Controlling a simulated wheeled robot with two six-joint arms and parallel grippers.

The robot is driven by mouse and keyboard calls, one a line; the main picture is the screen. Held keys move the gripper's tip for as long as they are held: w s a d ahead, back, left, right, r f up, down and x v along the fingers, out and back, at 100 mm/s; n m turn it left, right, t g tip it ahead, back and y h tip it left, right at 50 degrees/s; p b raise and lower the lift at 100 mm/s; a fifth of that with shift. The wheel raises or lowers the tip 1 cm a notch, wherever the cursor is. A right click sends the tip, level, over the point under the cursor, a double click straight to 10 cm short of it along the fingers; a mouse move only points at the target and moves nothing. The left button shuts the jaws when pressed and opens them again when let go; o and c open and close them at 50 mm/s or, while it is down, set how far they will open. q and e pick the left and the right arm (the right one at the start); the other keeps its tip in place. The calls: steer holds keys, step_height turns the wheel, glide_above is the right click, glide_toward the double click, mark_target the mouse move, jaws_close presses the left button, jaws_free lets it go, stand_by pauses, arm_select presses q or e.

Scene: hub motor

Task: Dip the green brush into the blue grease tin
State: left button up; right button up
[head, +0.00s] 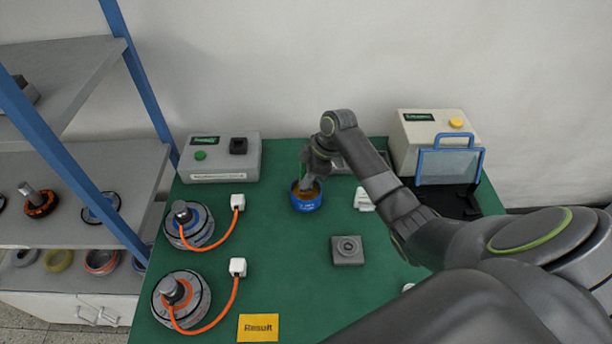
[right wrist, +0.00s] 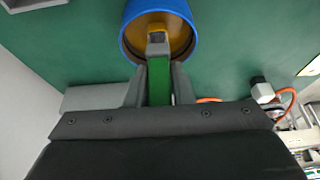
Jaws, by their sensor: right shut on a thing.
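The blue grease tin (head: 306,204) stands on the green mat near the middle of the bench, with yellow-brown grease inside. In the right wrist view the tin (right wrist: 133,14) is at the top, its opening facing the camera. My right gripper (head: 307,180) is right above the tin. It is shut on the green brush (right wrist: 158,82), whose green handle lies between the fingers. The brush's pale end points into the tin's opening, over the grease (right wrist: 172,27). Whether the bristles touch the grease I cannot tell. My left gripper is not in view.
Two hub motors with orange cables (head: 188,224) (head: 181,299) stand on the left of the mat (head: 275,263). A grey block (head: 347,251) lies right of centre, a yellow Result card (head: 258,327) at the front. Two device boxes (head: 222,160) (head: 425,133) stand at the back.

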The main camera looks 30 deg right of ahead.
steer(key=shift+r+p, duration=2.75)
steer(key=shift+r, duration=0.35)
steer(key=shift+d+f, duration=0.1)
